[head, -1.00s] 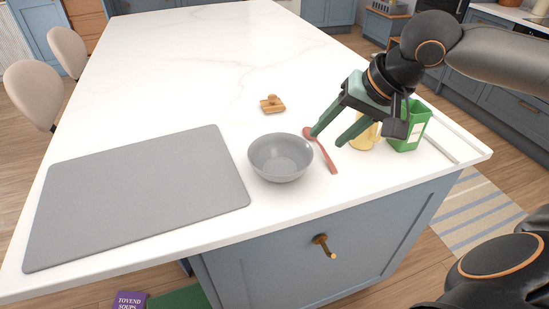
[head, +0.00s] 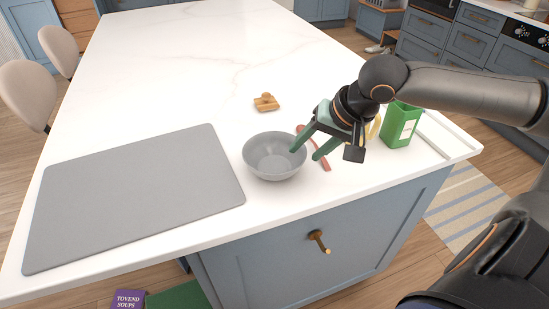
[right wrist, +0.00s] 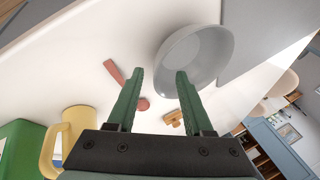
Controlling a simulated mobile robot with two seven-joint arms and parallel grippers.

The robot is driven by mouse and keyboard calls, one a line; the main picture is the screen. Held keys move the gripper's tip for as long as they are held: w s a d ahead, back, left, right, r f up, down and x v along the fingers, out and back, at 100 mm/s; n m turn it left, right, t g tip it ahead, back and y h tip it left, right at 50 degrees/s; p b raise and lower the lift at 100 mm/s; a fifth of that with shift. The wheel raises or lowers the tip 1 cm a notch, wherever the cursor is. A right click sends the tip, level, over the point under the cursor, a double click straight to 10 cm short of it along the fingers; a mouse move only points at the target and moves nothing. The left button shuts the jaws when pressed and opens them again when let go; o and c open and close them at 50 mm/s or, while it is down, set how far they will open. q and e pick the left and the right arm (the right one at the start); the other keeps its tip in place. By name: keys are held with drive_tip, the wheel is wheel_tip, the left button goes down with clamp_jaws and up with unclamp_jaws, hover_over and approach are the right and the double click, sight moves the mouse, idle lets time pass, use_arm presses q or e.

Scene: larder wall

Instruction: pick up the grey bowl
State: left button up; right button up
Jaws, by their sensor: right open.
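The grey bowl (head: 272,160) stands upright and empty on the white counter, just right of the grey mat. My right gripper (head: 304,150) is open at the bowl's right side, with one green finger over or near its right rim. In the right wrist view the bowl (right wrist: 205,50) is ahead of the open fingers (right wrist: 158,75), and the right finger overlaps its rim. I cannot tell whether the finger touches the bowl. My left gripper is not in view.
A grey mat (head: 135,195) lies left of the bowl. A red spoon (head: 325,163) lies right of it, partly behind my gripper. A wooden object (head: 266,103) is behind the bowl. A yellow mug (right wrist: 80,130) and a green container (head: 401,125) stand to the right.

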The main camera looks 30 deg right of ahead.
sight(304, 154)
drive_tip(key=shift+b+x, duration=0.5)
drive_tip(key=shift+x, duration=0.5)
drive_tip(key=shift+d+f, duration=0.1)
drive_tip(key=shift+f, duration=0.35)
drive_tip(key=shift+w+f+b, duration=0.25)
drive_tip(key=shift+f+b, duration=0.15)
drive_tip(key=shift+w, duration=0.1)
drive_tip(key=c, duration=0.7)
clamp_jaws()
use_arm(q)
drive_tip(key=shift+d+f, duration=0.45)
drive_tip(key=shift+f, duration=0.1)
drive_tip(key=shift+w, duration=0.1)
